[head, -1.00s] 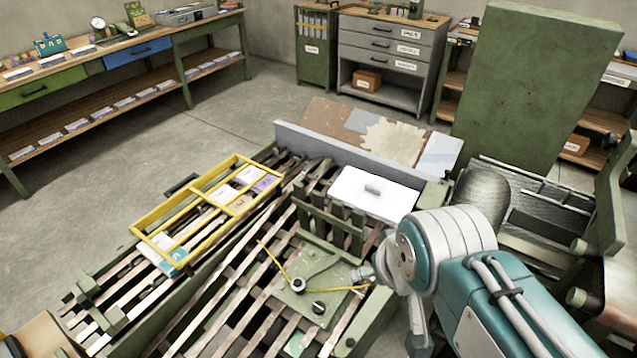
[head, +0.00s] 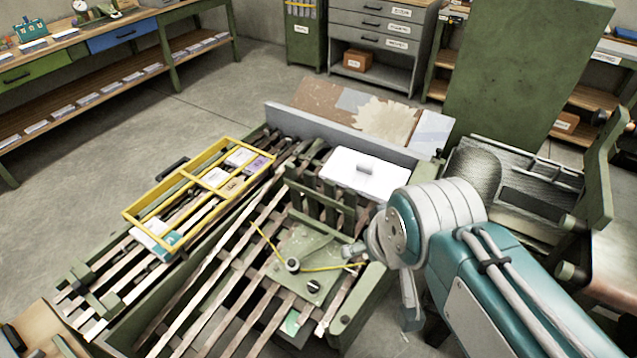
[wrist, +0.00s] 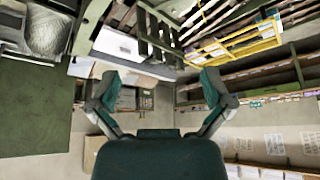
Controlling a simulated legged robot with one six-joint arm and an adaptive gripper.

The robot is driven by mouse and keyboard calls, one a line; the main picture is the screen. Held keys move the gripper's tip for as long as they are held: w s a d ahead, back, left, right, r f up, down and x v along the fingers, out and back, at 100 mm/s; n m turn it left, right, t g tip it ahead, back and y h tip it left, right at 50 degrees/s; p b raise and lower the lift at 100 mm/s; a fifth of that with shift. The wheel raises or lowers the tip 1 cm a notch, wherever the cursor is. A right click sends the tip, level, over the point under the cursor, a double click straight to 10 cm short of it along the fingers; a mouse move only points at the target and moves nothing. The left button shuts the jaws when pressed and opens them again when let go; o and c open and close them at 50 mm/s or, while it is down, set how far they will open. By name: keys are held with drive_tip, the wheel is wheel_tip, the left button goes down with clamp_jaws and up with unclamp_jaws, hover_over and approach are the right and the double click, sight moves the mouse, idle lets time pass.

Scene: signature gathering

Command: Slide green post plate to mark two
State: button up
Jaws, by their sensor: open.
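A green plate (head: 318,262) with dark knobs and a pale round post lies on the slatted bench in the head view. A yellow cord runs across it from the post. Behind it stands a row of upright green slats (head: 322,205), also visible in the wrist view (wrist: 158,38). I cannot read any mark two. My gripper (wrist: 158,80) is open in the wrist view, with nothing between its fingers. In the head view my arm hides most of it, just right of the plate. I see no contact with the plate.
A yellow divided frame (head: 132,212) with cards lies at left. A tall green panel (head: 525,70) and a grey roller (head: 470,165) stand at right. Open floor (head: 190,115) lies behind the bench.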

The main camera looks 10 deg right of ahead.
drive_tip(key=c, duration=0.4)
drive_tip(key=shift+o, duration=0.2)
drive_tip(key=m+g, duration=0.6)
drive_tip(key=m, duration=0.3)
hover_over(291, 262)
wheel_tip(291, 262, down, 25)
drive_tip(key=shift+d+f, duration=0.1)
drive_tip(key=shift+f, duration=0.1)
wheel_tip(291, 262, down, 11)
drive_tip(key=shift+f, duration=0.15)
drive_tip(key=shift+c, duration=0.2)
